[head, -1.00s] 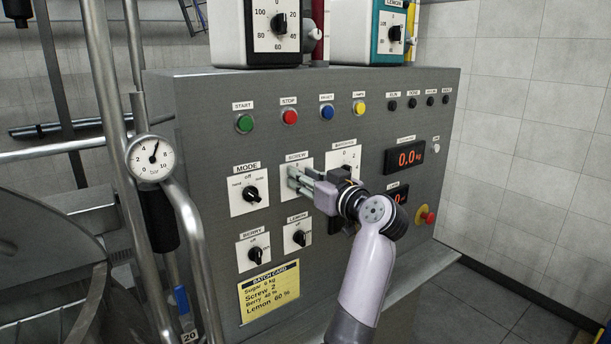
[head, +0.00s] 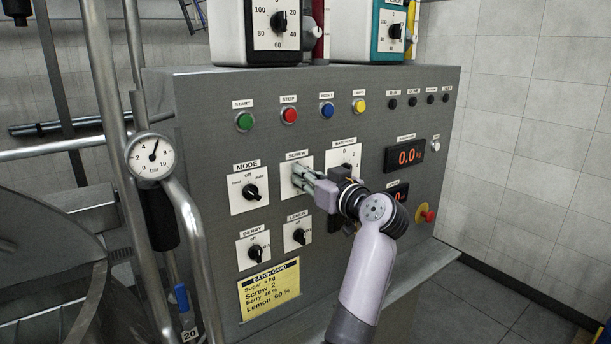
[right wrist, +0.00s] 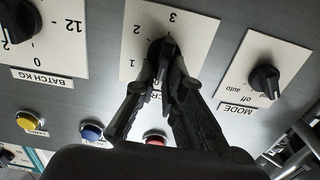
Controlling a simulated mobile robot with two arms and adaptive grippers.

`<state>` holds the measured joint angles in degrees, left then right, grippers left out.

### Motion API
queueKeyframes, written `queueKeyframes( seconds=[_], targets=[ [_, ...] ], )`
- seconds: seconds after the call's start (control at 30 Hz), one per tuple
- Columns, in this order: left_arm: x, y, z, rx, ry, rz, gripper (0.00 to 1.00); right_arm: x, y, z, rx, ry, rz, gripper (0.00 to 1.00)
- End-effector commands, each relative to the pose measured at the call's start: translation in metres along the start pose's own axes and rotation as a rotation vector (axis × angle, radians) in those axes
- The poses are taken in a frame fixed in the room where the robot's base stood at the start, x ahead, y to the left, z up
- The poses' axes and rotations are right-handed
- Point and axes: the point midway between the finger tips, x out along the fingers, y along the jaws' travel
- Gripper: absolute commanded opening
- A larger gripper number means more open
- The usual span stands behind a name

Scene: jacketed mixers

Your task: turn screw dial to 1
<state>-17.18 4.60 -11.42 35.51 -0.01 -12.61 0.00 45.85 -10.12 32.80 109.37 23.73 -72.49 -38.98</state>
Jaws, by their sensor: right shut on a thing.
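The screw dial is a black knob on a white plate (head: 302,161) under the SCREW label on the grey panel. In the right wrist view, upside down, the dial (right wrist: 160,48) has the numbers 1, 2 and 3 around it. I cannot tell for certain which number its pointer faces. My right gripper (head: 298,179) reaches in from the right and is shut on the knob, covering most of it in the head view. In the right wrist view both fingers of the gripper (right wrist: 163,80) close around the knob. My left gripper is not in view.
The MODE dial (head: 252,192) is to the left and the batch dial (head: 346,157) to the right, partly behind my gripper. The berry (head: 256,253) and lemon (head: 299,237) dials are below. Coloured buttons run above. A yellow batch card (head: 269,291) reads Screw 2.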

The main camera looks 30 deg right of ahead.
Motion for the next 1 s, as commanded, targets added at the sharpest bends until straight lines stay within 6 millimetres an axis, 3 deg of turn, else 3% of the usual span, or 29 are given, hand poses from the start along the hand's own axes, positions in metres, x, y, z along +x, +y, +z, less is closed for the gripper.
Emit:
queueKeyframes(
  seconds=[0.37,1.0],
  targets=[
    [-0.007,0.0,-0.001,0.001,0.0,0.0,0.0,0.0,0.004,0.0,0.186,-0.003,0.001,0.0],
    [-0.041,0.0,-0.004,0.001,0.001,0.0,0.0,0.0,0.013,0.003,0.77,-0.003,0.001,0.0]
  ],
)
